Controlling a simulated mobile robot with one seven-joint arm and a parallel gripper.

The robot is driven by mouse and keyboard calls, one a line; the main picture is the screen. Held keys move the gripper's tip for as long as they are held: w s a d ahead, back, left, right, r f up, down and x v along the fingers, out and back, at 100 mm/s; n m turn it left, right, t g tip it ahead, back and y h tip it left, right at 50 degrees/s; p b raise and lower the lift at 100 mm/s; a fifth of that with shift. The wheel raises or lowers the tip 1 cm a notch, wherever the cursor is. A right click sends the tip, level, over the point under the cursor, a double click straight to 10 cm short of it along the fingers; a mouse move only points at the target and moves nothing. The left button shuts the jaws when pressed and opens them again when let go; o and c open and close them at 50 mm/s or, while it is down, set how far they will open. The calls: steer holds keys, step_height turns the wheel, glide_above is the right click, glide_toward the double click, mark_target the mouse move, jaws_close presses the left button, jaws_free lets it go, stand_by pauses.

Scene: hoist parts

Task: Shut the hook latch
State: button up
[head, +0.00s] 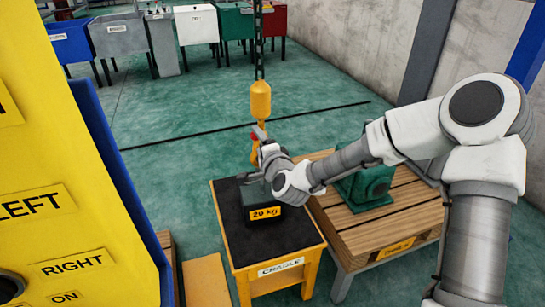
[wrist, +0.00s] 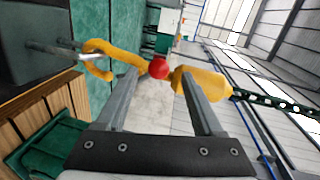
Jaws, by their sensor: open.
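The yellow hook (wrist: 122,57) hangs below its yellow block (wrist: 204,84); in the head view the hook (head: 254,155) is partly hidden by my gripper. A red ball-like piece (wrist: 158,68) sits between the hook and the block, and may belong to the latch. The hook's tip is beside a grey metal ring (wrist: 70,50) on the dark weight (wrist: 28,45); it seems to pass through the ring. I cannot tell the latch's position. My gripper (wrist: 158,75) is open, its fingers on either side of the red piece, with no clear contact.
The 20 kg weight (head: 263,213) stands on the black-topped yellow cradle (head: 300,232). A wooden-topped table (head: 365,235) with a green casting (head: 365,187) is at the right. A chain (head: 259,45) rises from the block. A yellow control panel (head: 75,180) fills the left.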

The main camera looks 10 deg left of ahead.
steer(key=p+v, duration=0.2)
steer(key=v, duration=1)
steer(key=shift+r, duration=0.15)
steer(key=shift+s, duration=0.1)
